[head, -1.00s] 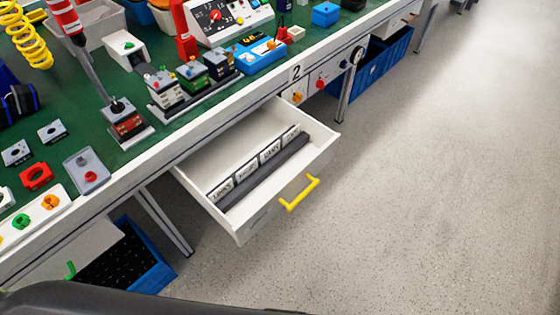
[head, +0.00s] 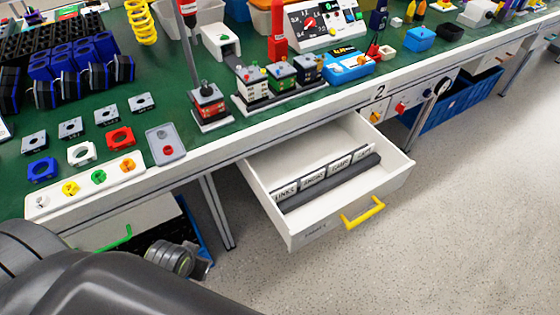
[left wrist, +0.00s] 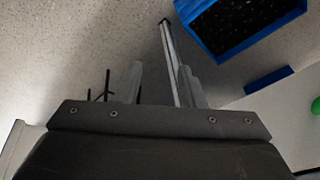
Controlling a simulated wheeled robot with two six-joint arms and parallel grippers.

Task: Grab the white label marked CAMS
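A white drawer (head: 292,235) with a yellow handle (head: 362,212) stands pulled out under the bench in the head view. Inside it, white labels stand in a row along a dark grey strip. The one that seems to read CAMS (head: 340,163) is third from the left; its lettering is small and blurred. The LINKS label (head: 285,191) is at the near left end. My left gripper (left wrist: 162,66) shows two separated fingers with nothing held, over the floor. In the head view my left arm is low at the left, away from the drawer. My right gripper is not in view.
The green bench (head: 140,120) carries switch parts, a white tray of colored knobs (head: 85,188) and control boxes. A bench leg (head: 217,210) stands left of the drawer. A blue crate (left wrist: 225,30) is below. The floor right of the drawer is clear.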

